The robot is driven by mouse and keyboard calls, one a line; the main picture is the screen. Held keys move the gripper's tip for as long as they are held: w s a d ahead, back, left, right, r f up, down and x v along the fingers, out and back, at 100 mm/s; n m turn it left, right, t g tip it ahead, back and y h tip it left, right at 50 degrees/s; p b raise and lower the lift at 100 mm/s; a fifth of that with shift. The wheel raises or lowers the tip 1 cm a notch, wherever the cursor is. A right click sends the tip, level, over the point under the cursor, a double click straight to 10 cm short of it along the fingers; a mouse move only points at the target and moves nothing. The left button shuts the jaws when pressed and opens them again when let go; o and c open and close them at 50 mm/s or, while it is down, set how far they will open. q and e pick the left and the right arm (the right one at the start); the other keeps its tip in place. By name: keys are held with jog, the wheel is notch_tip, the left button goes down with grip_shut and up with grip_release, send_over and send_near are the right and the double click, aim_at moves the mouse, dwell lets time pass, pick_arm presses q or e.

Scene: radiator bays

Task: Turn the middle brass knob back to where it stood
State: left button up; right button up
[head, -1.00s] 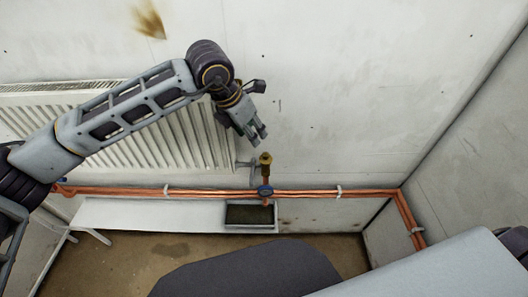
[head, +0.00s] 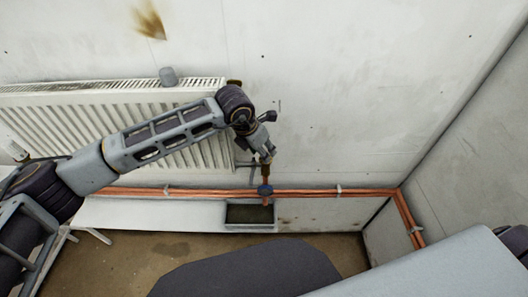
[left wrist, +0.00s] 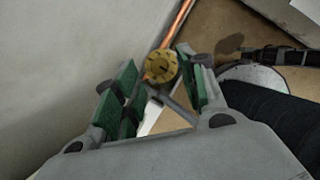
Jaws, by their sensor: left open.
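A round brass knob (left wrist: 160,66) with a dark mark on its face shows in the left wrist view, just beyond and between my fingertips. In the head view my left gripper (head: 264,157) hides most of this knob; its brass stem (head: 265,173) shows below, on top of the copper riser. My left gripper (left wrist: 157,62) is open, its green-padded fingers on either side of the knob's outline. I cannot tell whether they touch it. My right gripper is not in view.
Copper pipes (head: 310,192) run along the wall below. A blue fitting (head: 265,190) sits under the knob, above a dark tray (head: 226,229).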

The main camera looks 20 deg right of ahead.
pick_arm(q)
jog(key=shift+x, duration=1.2)
grip_shut()
